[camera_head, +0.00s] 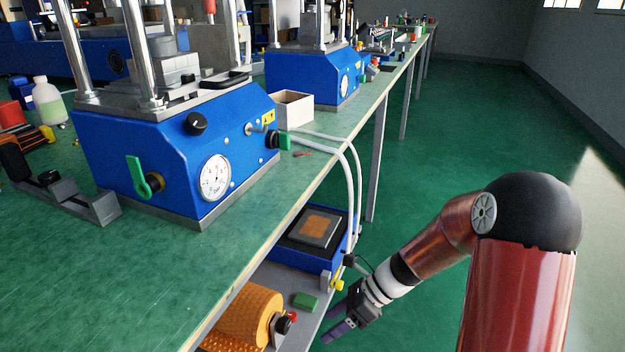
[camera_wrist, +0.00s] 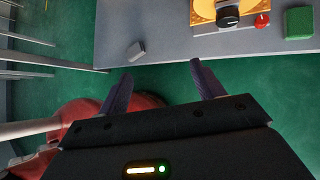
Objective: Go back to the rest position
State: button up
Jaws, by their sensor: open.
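My gripper (camera_head: 340,325) is at the end of my arm, low at the right of the bench and beside the lower shelf in the head view. In the wrist view my gripper (camera_wrist: 160,85) shows two dark fingers spread apart with nothing between them. Green floor and the grey shelf edge lie beyond the fingertips.
The green bench top (camera_head: 190,265) carries a blue press (camera_head: 180,150) with a gauge. On the lower shelf (camera_wrist: 150,20) are an orange roll (camera_head: 245,315), a green block (camera_head: 305,301) and a blue device (camera_head: 300,245). Open floor (camera_head: 470,120) lies to the right.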

jog(key=s+d+r+n+t+h, duration=0.3)
jog(key=s+d+r+n+h, duration=0.1)
jog(key=s+r+n, duration=0.4)
jog(key=s+d+r+n+t+h+p, duration=0.1)
jog(key=s+d+r+n+t+h, duration=0.3)
jog(key=s+r+n, duration=0.4)
notch_tip(320, 180, up, 6)
jog(key=d+n+h, duration=0.1)
jog(key=d+n, duration=0.1)
jog(key=n, duration=0.3)
jog(key=shift+d+f+n, duration=0.2)
jog(key=shift+d+n, duration=0.05)
jog(key=shift+n, duration=0.05)
dwell(0.4)
